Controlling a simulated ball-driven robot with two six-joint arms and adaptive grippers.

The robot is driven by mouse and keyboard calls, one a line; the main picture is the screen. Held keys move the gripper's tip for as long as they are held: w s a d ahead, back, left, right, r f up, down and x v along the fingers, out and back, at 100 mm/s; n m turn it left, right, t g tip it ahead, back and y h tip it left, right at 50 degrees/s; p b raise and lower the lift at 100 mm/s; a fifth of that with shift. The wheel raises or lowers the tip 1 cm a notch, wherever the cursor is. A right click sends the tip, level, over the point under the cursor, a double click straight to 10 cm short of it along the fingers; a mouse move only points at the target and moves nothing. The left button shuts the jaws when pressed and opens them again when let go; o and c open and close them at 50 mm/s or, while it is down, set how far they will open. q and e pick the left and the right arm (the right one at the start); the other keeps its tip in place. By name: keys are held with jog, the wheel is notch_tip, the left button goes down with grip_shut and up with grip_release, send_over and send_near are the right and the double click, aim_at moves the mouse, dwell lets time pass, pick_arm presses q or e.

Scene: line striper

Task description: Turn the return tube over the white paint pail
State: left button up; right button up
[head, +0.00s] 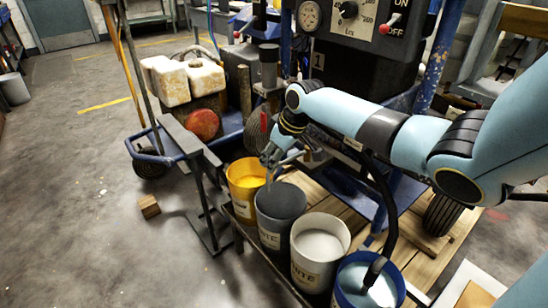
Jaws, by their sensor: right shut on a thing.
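The white paint pail (315,270) stands upright on a low rack, third from the left in a row of pails, with pale paint inside. My right gripper (273,156) is shut on a thin grey tube, seemingly the return tube; the fingers and arm mostly hide it. The gripper is above and behind the gap between the yellow pail (241,193) and the dark grey pail (272,232), left of the white pail. The tube's outlet is too small to make out clearly. My left gripper is not in view.
A thick black hose (388,212) runs down into the blue pail (345,300) at the near right. The machine with gauge and control panel (365,20) stands behind. A wooden block (149,206) lies on the floor, which is open at left.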

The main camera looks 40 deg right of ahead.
aim_at(284, 164)
grip_shut()
jog(key=s+n+y+p, duration=0.1)
jog(key=s+n+p, duration=0.1)
jog(key=s+n, duration=0.1)
jog(key=shift+s+d, duration=0.1)
jog(key=shift+s, duration=0.15)
jog(key=o, duration=0.9)
grip_release()
jog(key=shift+c, duration=0.2)
